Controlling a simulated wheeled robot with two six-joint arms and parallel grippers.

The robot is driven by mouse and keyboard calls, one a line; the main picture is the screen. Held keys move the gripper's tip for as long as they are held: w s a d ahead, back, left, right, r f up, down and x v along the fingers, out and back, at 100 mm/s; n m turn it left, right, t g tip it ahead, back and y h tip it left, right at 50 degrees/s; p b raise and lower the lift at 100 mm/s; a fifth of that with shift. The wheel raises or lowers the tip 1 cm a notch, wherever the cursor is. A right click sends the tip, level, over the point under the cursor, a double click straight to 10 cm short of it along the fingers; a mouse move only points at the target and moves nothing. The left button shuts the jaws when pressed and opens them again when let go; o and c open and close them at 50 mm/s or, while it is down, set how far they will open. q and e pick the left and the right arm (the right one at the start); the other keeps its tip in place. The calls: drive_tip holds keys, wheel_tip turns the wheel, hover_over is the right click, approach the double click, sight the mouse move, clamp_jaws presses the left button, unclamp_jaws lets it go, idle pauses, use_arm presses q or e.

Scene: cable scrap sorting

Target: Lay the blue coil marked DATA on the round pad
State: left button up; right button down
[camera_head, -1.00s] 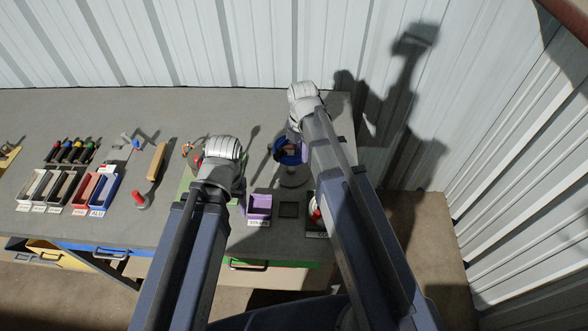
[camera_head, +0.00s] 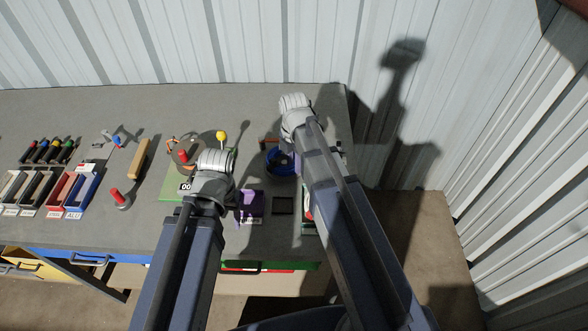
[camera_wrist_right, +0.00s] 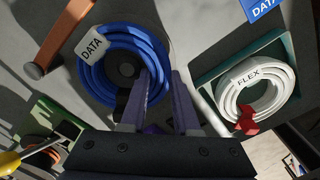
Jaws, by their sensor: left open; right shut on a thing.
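The blue coil (camera_wrist_right: 100,80) bears a white DATA tag and also shows in the head view (camera_head: 275,163), partly behind my right arm. My right gripper (camera_wrist_right: 160,78) is shut on the coil's side. The round grey pad (camera_wrist_right: 176,38) shows as a pale edge around the coil, which is over it. I cannot tell whether the coil touches it. A dark round piece shows through the coil's middle. My left gripper (camera_head: 234,200) is open beside the purple bin (camera_head: 251,204); its fingertips are mostly hidden.
A white FLEX coil (camera_wrist_right: 262,88) lies in a teal tray (camera_wrist_right: 208,82) with a red piece. A brown bar (camera_wrist_right: 62,38) lies beside the pad. A yellow-topped tool (camera_head: 221,135) and a red-topped post (camera_head: 117,196) stand leftward. Small bins (camera_head: 75,190) fill the left.

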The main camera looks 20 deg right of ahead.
use_arm(q)
drive_tip(key=shift+f, duration=0.3)
use_arm(e)
drive_tip(key=shift+f, duration=0.35)
use_arm(q)
drive_tip(key=shift+f, duration=0.15)
use_arm(e)
drive_tip(key=shift+f, duration=0.15)
drive_tip(key=c, duration=0.9)
unclamp_jaws()
wheel_tip(320, 180, up, 12)
drive_tip(key=r+p, duration=0.1)
drive_tip(key=p, duration=1.1)
use_arm(q)
wheel_tip(320, 180, up, 12)
use_arm(e)
drive_tip(key=s+a+m, duration=0.3)
drive_tip(key=s+m, duration=0.1)
drive_tip(key=m, duration=0.2)
drive_tip(key=s+a+m, duration=0.4)
drive_tip(key=s+m, duration=0.1)
drive_tip(key=m, duration=0.2)
drive_tip(key=s+a+m+h, duration=0.1)
drive_tip(key=s+a+m, duration=0.2)
drive_tip(key=s+m, duration=0.2)
drive_tip(key=shift+s+a+f+m, duration=0.15)
drive_tip(key=shift+a+f+m, duration=0.1)
drive_tip(key=shift+m, duration=0.75)
